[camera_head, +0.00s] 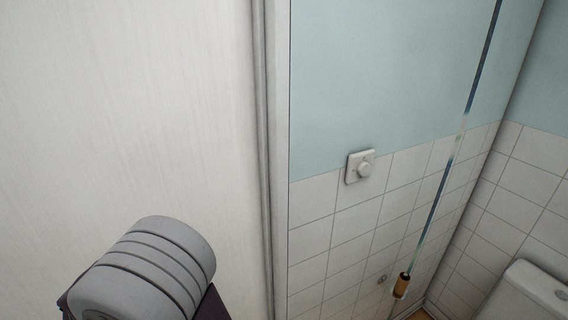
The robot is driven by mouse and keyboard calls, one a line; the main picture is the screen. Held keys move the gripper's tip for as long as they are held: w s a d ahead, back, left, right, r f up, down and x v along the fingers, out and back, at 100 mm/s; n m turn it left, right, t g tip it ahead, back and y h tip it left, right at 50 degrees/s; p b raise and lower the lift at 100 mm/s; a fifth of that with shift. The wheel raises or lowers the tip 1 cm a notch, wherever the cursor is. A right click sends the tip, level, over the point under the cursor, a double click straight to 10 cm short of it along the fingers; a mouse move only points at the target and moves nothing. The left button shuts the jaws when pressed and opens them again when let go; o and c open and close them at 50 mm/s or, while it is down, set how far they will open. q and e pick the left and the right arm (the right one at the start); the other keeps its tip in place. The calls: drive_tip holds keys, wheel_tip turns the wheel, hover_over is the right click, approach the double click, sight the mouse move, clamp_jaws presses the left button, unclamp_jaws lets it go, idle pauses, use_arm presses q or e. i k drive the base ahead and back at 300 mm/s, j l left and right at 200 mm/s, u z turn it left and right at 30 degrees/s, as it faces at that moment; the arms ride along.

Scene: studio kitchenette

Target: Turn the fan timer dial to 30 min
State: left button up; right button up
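The fan timer dial (366,170) is a small round light knob on a square white plate (351,167). The plate is on the wall right of the door frame, at the top edge of the white tiles. The dial's markings are too small to read, so its setting cannot be told. A grey rounded part of my own arm shows at the lower left, well apart from the dial. Neither of my grippers is in view.
A pale door or panel (130,110) and its frame (281,150) fill the left side. A white cistern (530,292) is at the lower right. The wall around the dial is clear.

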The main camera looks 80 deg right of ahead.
sight(363, 169)
drive_tip(key=z, duration=3.3)
